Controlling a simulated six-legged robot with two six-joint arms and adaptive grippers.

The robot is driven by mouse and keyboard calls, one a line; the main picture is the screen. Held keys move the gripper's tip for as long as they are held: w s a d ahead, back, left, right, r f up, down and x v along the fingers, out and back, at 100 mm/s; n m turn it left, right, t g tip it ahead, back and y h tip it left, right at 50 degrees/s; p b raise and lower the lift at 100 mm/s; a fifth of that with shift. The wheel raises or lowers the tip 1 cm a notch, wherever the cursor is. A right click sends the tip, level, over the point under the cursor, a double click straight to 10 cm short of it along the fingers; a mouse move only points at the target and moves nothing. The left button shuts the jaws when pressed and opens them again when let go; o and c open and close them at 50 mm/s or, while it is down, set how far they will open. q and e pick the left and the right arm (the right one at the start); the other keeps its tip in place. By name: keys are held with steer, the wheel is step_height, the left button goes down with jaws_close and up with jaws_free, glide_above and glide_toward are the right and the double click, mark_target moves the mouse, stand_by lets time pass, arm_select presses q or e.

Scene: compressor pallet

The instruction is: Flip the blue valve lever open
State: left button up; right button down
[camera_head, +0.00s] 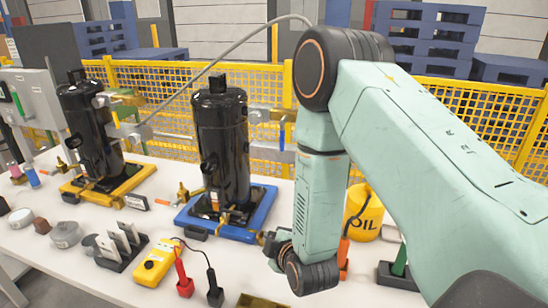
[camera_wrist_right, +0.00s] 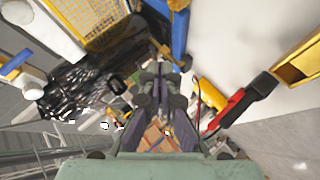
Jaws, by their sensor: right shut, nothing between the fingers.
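A narrow upright blue lever-like part (camera_head: 282,134) shows right of the black compressor (camera_head: 222,140), at the end of its side fittings. I take it for the blue valve lever; its exact setting is too small to tell. This compressor stands upright on a blue base (camera_head: 262,212). My right gripper (camera_head: 268,240) is low at the front right corner of that base, well below the blue part and apart from it. In the right wrist view the dark fingers (camera_wrist_right: 158,75) are shut and empty, with the blue base (camera_wrist_right: 180,32) beyond them. My left gripper is in no view.
A second black compressor (camera_head: 92,130) stands on a yellow base (camera_head: 135,180). A yellow meter (camera_head: 156,262) with red and black probes (camera_head: 184,278) lies in front. A yellow oil can (camera_head: 366,215) stands behind my right arm. Yellow mesh fence (camera_head: 460,105) runs behind the white table.

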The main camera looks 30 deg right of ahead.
mark_target(284, 133)
steer(key=w+d+r+n+t+h, duration=0.1)
steer(key=w+r, duration=0.3)
steer(key=r, duration=0.4)
steer(key=w+d+r+n+t+h, duration=0.2)
steer(key=w+d+r+n+t, duration=0.1)
steer(key=r, duration=0.5)
steer(key=shift+w+d+t+h, duration=0.3)
steer(key=shift+w+d+t, duration=0.3)
steer(key=shift+w+d, duration=0.15)
steer(key=shift+a, duration=0.1)
steer(key=w+d+p, duration=0.1)
steer(key=w+d, duration=0.5)
steer(key=w, duration=0.1)
steer(key=shift+d, duration=0.2)
steer(key=shift+w+a, duration=0.1)
steer(key=shift+w, duration=0.05)
